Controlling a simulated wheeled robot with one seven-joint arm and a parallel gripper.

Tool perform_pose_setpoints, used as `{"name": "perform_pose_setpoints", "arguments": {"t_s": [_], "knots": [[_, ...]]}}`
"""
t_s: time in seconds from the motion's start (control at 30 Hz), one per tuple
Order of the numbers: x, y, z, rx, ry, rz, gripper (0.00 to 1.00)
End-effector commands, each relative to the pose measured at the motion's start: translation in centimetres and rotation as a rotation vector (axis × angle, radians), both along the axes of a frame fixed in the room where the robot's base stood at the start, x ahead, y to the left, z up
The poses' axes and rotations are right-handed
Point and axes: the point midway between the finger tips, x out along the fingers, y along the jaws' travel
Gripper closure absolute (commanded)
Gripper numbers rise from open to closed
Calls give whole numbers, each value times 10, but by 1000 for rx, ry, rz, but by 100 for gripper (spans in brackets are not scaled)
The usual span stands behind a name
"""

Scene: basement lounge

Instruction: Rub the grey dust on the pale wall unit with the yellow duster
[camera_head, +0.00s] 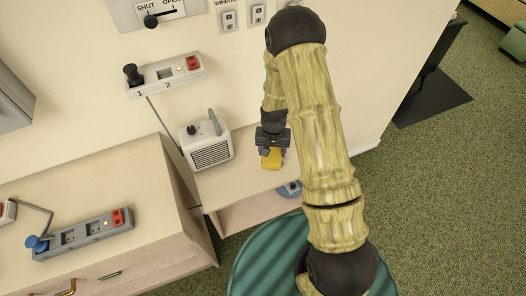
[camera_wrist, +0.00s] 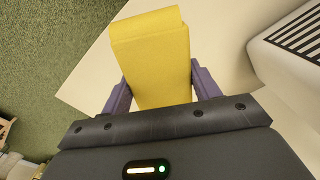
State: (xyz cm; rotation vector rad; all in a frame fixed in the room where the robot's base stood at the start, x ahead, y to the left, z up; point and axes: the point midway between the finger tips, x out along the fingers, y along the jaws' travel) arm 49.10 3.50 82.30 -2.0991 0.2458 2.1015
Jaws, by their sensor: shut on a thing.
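The yellow duster (camera_head: 271,160) is held between the fingers of my gripper (camera_head: 272,148). In the wrist view, the purple fingers of my gripper (camera_wrist: 160,88) are shut on the two sides of the duster (camera_wrist: 150,50), and its far end sticks out beyond them. The pale wall unit (camera_head: 232,186) is the low one against the wall, with an open front. The duster is over its top, towards the right; I cannot tell whether it touches. The unit's pale top (camera_wrist: 222,40) lies behind the duster in the wrist view. I cannot make out grey dust in either view.
A white box with a grille and handle (camera_head: 206,145) stands on the unit, left of my gripper. A blue object (camera_head: 290,188) is near the unit's front edge. A green striped round surface (camera_head: 262,262) is in front.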

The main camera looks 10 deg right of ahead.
Motion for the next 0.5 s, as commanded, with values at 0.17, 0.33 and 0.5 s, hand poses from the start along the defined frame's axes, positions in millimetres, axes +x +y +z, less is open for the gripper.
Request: {"name": "perform_pose_setpoints", "arguments": {"t_s": [0.17, 0.33, 0.5], "knots": [[-3, 28, 6, 0, -2, -182, 60], [-4, 33, 7, 2, 0, -227, 60], [-4, 33, 7, 2, 0, -224, 60]]}}
